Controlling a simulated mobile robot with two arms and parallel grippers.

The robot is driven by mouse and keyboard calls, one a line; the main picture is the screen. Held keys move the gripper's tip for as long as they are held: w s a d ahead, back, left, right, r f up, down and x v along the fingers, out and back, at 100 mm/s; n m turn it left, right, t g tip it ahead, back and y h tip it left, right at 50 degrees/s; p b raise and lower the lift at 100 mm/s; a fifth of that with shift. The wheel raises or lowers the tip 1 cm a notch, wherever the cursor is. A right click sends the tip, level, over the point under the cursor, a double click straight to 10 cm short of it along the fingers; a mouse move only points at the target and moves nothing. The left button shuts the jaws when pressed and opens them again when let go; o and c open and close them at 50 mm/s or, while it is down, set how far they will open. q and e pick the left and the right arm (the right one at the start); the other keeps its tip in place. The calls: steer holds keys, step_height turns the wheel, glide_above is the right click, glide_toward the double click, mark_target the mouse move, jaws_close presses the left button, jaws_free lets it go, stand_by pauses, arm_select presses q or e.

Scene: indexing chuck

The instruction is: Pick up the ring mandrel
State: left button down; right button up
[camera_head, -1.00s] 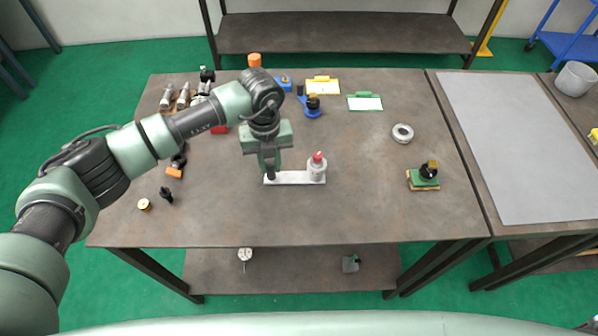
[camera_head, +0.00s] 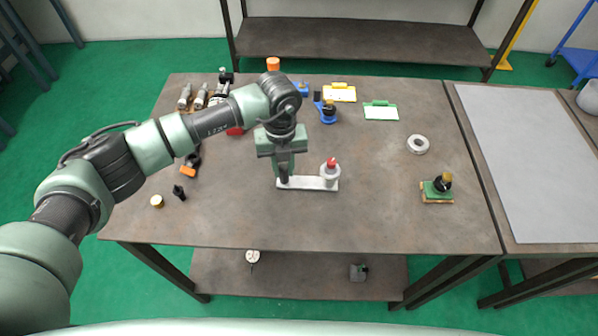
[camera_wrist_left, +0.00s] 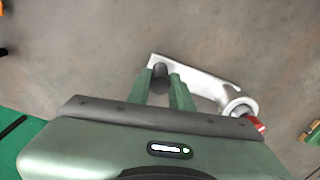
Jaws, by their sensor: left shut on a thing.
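A dark upright cylinder, which I take for the ring mandrel (camera_wrist_left: 160,71), stands at one end of a pale metal plate (camera_wrist_left: 198,80). In the head view its dark lower part (camera_head: 284,174) shows at the plate's left end. My left gripper (camera_head: 284,163) points down over that end, and its green fingers (camera_wrist_left: 160,90) are shut on the cylinder. The gripper hides the cylinder's upper part in the head view. I cannot tell whether its foot touches the plate. At the plate's right end stands a grey round fixture (camera_head: 329,173) with a red top. My right gripper is not in view.
A grey ring (camera_head: 418,144) and a green block with a black knob (camera_head: 437,189) lie to the right. Green and yellow clipboards (camera_head: 380,111) lie behind. A brass disc (camera_head: 157,201) and small black part (camera_head: 179,192) lie front left. The front middle table (camera_head: 330,222) is clear.

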arm_select(q)
steer(key=shift+r, duration=0.15)
step_height(320, 180, up, 20)
steer(key=b, duration=0.5)
steer(key=shift+f+b, duration=0.3)
steer(key=shift+b, duration=0.1)
